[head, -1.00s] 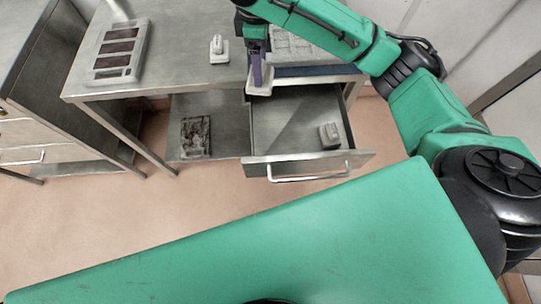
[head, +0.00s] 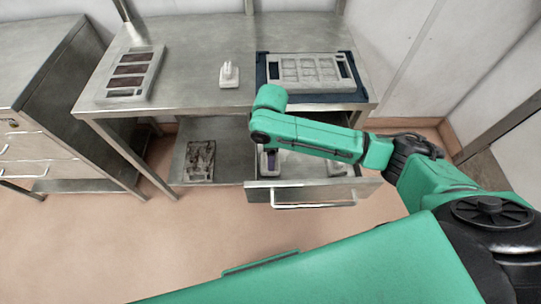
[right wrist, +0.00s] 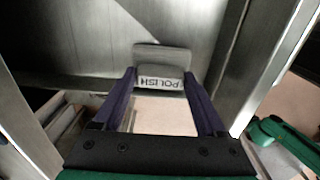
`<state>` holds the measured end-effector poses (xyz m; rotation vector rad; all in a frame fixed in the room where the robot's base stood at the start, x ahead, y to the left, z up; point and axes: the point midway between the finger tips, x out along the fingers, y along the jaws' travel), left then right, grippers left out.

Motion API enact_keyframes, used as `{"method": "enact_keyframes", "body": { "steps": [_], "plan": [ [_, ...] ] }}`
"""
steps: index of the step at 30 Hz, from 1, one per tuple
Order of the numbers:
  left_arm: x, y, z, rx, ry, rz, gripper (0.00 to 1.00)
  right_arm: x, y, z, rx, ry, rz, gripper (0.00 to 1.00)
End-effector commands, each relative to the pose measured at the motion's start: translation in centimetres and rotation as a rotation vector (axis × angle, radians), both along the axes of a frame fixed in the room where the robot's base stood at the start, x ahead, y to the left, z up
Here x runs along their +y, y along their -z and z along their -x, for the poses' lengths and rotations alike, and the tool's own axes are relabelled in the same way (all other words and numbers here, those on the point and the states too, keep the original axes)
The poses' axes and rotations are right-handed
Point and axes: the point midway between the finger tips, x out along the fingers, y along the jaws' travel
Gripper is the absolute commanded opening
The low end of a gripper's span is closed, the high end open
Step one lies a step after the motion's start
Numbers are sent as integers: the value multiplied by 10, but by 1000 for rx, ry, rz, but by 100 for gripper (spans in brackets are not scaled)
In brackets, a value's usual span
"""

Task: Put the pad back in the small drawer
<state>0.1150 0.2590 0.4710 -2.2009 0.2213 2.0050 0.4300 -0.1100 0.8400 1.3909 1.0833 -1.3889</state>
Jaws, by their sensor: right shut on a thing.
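The small drawer (head: 300,191) under the steel table is pulled open. My right gripper (head: 268,158) reaches down into its left part, with the forearm covering much of the opening. In the right wrist view the gripper (right wrist: 160,80) is shut on the grey pad (right wrist: 163,56), which carries a "POLISH" label between the fingertips. The pad's pale edge (head: 269,174) also shows in the head view, low inside the drawer; whether it touches the drawer floor I cannot tell. My left gripper is out of view.
Another grey block (head: 339,168) lies at the drawer's right, partly hidden. On the table are a mould tray on a blue mat (head: 345,97), a small white-grey block (head: 229,76) and a tray with dark slots (head: 158,60). A dark patterned plate (head: 200,160) lies on the lower shelf.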

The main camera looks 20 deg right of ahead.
Motion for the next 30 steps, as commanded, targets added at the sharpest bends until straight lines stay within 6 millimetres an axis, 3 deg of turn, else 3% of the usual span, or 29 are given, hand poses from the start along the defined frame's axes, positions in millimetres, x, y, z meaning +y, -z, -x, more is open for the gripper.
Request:
{"method": "enact_keyframes", "body": {
  "steps": [3,13,14,15,16,25,30],
  "plan": [
    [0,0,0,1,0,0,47,0,16,0,-1,0,1,30],
    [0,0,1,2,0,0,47,0,19,0,-1,1,0,30],
    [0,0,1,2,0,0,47,0,20,0,-1,1,0,78],
    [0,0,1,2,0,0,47,0,20,0,-1,1,0,93],
    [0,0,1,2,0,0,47,0,20,0,-1,1,0,100],
    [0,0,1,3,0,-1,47,0,14,-1,-3,1,0,100],
    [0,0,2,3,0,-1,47,0,-22,-2,-7,1,-1,100]
  ]
}}
